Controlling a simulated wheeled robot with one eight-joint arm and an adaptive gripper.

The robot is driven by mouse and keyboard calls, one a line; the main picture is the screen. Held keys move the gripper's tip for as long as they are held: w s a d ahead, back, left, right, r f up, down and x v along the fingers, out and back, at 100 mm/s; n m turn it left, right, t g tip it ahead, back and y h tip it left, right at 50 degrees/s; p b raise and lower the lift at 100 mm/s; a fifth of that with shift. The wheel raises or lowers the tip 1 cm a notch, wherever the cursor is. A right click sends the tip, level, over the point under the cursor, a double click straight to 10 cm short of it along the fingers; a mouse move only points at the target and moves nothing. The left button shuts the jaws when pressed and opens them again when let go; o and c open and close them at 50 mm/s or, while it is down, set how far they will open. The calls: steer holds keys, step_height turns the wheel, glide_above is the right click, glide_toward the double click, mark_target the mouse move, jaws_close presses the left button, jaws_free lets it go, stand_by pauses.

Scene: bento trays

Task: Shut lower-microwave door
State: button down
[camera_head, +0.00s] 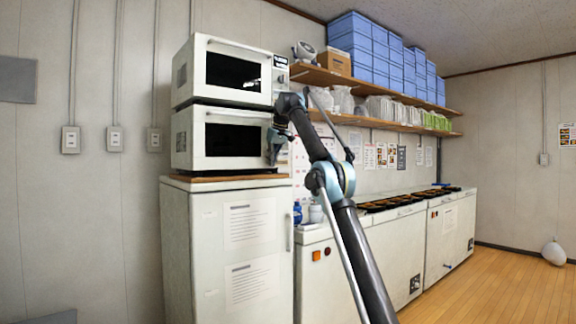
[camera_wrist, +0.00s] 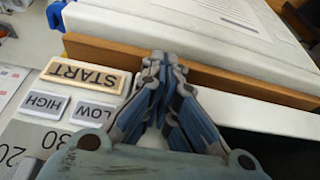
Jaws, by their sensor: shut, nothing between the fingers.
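The lower microwave (camera_head: 198,140) is white with a dark window and sits on a wooden board. Its door (camera_head: 236,141) looks flush or nearly flush with the body; a small gap cannot be ruled out. My gripper (camera_head: 274,152) is in front of the door's right side and the control panel, hiding part of them. In the wrist view my gripper (camera_wrist: 165,62) is shut and empty, its tips near the microwave's lower front edge. The panel's START button (camera_wrist: 85,76) is left of the fingers and the dark door window (camera_wrist: 280,150) is right. Contact with the door cannot be told.
An upper microwave (camera_head: 207,69) is stacked directly above. Below are the wooden board (camera_wrist: 100,52) and a white cabinet (camera_head: 205,240) with paper notices. White counters with dark trays (camera_head: 390,203) run to the right, under shelves (camera_head: 340,80).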

steer(key=s+d, duration=0.8)
steer(key=shift+s+d, duration=0.25)
stand_by(0.6)
steer(key=shift+d+f, duration=0.1)
steer(key=shift+f, duration=0.05)
steer(key=s+d+f+m+h, duration=0.1)
steer(key=s+d+f+m, duration=0.1)
steer(key=s+d+f, duration=0.85)
steer(key=s+d+f+m+h, duration=0.1)
steer(key=s+d+f+m, duration=0.1)
steer(key=s+d+f, duration=0.9)
steer(key=s+d+f+m, duration=0.2)
steer(key=s+f, duration=1.1)
steer(key=s, duration=0.1)
steer(key=s+d+f+m+g+h, duration=0.1)
steer(key=s+d+f+m, duration=0.1)
steer(key=s+f, duration=1.2)
steer(key=shift+s+d+m, duration=0.3)
steer(key=shift+s+d, duration=0.2)
steer(key=shift+d, duration=0.35)
